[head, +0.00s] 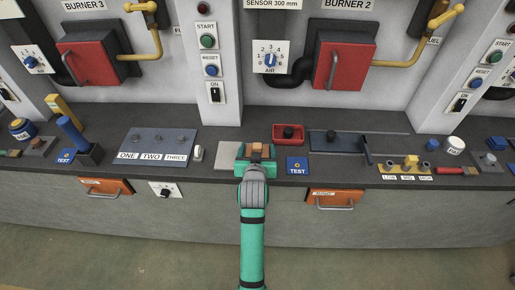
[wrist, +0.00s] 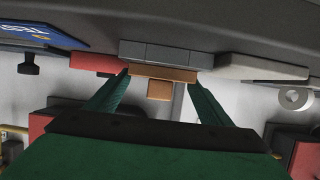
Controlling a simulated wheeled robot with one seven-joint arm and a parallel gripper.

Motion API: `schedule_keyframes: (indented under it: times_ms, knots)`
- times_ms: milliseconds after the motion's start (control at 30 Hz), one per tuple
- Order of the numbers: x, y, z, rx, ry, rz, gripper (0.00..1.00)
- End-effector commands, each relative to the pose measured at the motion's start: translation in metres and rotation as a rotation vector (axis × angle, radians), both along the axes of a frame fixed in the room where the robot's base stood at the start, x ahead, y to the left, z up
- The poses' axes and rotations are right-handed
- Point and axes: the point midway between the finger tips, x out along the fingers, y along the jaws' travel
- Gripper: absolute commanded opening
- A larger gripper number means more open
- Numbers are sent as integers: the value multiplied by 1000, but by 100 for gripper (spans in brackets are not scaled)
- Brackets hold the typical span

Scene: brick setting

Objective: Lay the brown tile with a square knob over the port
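The brown tile (head: 257,151) with its square knob is between my gripper's green fingers on the counter. In the wrist view, which is upside down, the tile (wrist: 178,75) is flat and its square knob (wrist: 159,90) points away from the counter.
A light grey slab (head: 228,156) lies left of my gripper. A red tray (head: 288,134) and a blue TEST plate (head: 297,165) are close on the right. A panel with three knobs (head: 155,147) is further left. Orange drawers (head: 336,198) front the counter.

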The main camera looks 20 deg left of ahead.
Motion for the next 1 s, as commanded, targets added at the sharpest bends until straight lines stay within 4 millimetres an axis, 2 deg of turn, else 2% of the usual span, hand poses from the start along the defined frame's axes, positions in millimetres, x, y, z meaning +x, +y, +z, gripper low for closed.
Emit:
schedule_keyframes:
  times_ms: [333,500,1000]
  knots:
    - [0,0,2,0,-1,0,85]
    - [-2,0,13,0,-2,1,85]
    - [-87,-25,48,1,-2,0,85]
